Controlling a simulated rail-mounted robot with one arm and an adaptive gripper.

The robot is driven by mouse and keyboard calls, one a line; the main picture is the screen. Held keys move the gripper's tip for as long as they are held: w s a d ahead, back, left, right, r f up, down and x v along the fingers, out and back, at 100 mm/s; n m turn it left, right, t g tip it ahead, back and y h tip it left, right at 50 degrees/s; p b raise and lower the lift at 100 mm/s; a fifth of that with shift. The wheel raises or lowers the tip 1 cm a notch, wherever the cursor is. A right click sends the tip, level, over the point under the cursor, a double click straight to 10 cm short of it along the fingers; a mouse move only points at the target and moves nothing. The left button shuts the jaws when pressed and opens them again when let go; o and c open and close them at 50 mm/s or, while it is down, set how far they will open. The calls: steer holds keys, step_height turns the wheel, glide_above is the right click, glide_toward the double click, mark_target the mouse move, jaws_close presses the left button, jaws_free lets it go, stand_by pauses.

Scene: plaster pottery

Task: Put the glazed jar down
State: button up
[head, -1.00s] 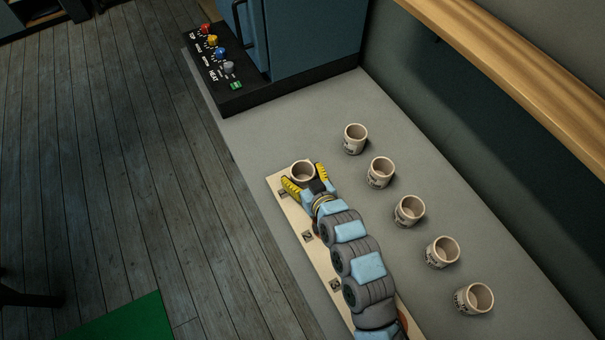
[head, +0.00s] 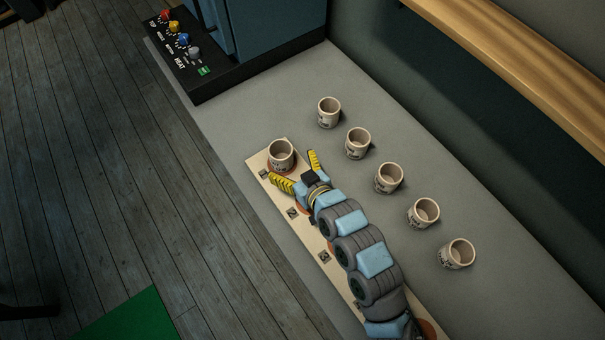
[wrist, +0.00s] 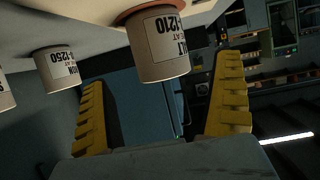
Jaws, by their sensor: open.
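A pale jar (head: 281,154) stands upright on the reddish disc at the far end of the numbered board (head: 257,162), by its first mark. My gripper (head: 297,171) is open, its yellow fingers spread, just on the near side of this jar and apart from it. In the wrist view, which looks upside down, the jar (wrist: 160,50) hangs between and beyond the open fingers, its label reading "1210". Nothing is between the fingertips.
Several similar jars stand in a slanting row to the right of the board, the farthest one (head: 329,112) nearest the blue kiln (head: 285,35). A control panel (head: 185,50) with coloured knobs is at the kiln's left. A wooden shelf (head: 510,65) runs along the right wall.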

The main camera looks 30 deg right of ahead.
steer(key=v, duration=0.4)
steer(key=shift+s+d+r+p, duration=0.1)
steer(key=shift+d+p, duration=0.05)
steer(key=shift+p, duration=0.15)
steer(key=shift+s+r, duration=0.25)
steer(key=shift+s, duration=0.35)
